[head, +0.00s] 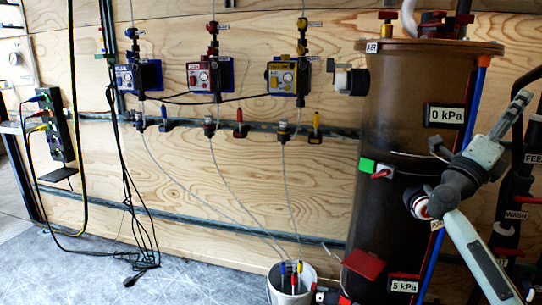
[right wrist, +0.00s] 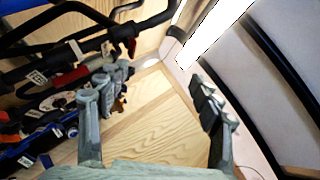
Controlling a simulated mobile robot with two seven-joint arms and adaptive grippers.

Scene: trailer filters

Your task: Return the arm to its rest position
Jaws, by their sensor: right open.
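My right arm (head: 473,250) rises from the lower right in the head view, in front of the tall brown tank (head: 395,120), and bends at the wrist. My right gripper (head: 513,112) points up and to the right, beside the black pipes. In the right wrist view the right gripper (right wrist: 158,100) has its two grey fingers wide apart, with nothing between them but plywood wall farther off. My left arm and gripper are not in view.
Three dosing pumps (head: 290,78) hang on the plywood wall. A white bucket (head: 278,278) with coloured-tipped tubes stands by the tank.

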